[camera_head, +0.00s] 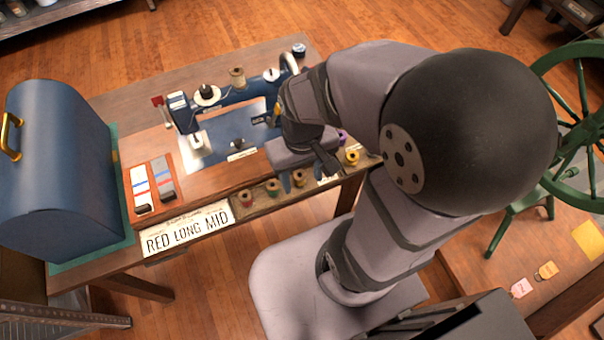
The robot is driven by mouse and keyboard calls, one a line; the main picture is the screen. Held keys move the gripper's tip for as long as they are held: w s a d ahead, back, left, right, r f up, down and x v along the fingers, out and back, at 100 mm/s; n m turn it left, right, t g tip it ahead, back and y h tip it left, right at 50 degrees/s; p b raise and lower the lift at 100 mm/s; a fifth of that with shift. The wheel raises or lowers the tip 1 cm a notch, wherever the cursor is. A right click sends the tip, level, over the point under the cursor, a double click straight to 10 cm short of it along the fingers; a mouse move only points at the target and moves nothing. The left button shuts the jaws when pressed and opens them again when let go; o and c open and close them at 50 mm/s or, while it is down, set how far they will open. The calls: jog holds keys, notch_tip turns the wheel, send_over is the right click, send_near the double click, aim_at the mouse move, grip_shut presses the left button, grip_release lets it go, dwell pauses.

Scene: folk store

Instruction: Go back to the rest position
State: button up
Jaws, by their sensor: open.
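My gripper (292,183) hangs low over the front edge of the sewing table, above the wooden rack (258,203) of thread spools. Its two fingers are apart and no object shows between them. My own arm hides the right part of the table and some of the rack. A dark blue sewing machine (222,118) stands on the table just behind and left of my gripper.
A blue domed case (65,165) stands at the table's left end. A green spoked wheel (575,120) stands at the right. Open floor lies behind the table.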

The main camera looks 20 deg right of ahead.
jog(key=shift+r, duration=0.1)
notch_tip(320, 180, up, 3)
jog(key=p, duration=0.3)
jog(key=shift+r, duration=0.15)
dwell(0.8)
